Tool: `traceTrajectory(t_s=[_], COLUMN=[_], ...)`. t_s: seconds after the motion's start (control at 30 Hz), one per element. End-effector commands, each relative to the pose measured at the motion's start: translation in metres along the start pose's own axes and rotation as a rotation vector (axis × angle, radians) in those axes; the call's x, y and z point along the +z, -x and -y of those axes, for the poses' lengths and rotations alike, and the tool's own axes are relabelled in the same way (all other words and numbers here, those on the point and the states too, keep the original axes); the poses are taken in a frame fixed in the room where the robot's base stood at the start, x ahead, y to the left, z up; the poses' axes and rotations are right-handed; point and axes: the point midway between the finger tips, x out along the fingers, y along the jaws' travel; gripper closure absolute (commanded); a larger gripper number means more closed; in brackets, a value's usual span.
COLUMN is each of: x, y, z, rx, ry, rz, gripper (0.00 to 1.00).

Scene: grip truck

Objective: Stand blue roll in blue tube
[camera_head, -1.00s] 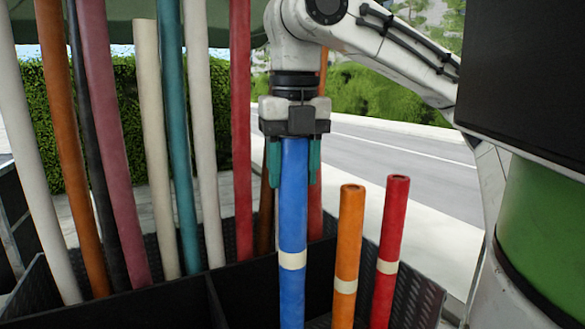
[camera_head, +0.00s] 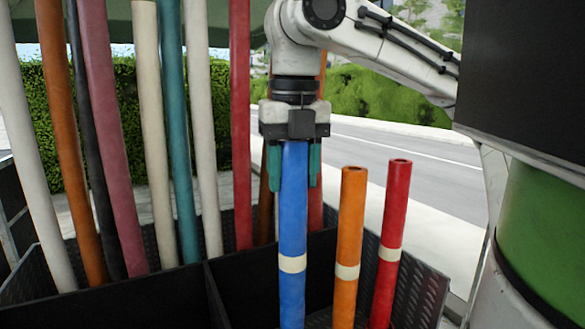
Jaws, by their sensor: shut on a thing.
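The blue roll (camera_head: 293,215) is a long upright cylinder with a cream band (camera_head: 292,264) on its lower part. My gripper (camera_head: 293,165) is shut on its top end, with one teal finger on each side. The roll hangs nearly vertical in front of the black divided bin, left of the orange and red rolls. Its lower end is cut off by the bottom edge of the picture. I cannot make out a separate blue tube, so I cannot tell whether the roll's lower end is in one.
An orange roll (camera_head: 349,220) and a red roll (camera_head: 390,235), each with a cream band, stand close on the right. Several tall rolls, such as a teal one (camera_head: 179,130), lean at the left in the black bin (camera_head: 240,283). A road lies behind.

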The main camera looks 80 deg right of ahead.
Motion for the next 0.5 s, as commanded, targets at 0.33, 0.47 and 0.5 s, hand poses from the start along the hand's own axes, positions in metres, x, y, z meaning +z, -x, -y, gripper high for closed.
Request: traceTrajectory(t_s=[0.33,0.47,0.5], x=[-0.001,-0.002,-0.002], y=[-0.016,-0.022,-0.024], z=[0.000,0.000,0.000], rx=[0.001,0.001,0.001], ry=[0.000,0.001,0.001], rz=[0.001,0.001,0.001], gripper=[1.00,1.00,1.00])
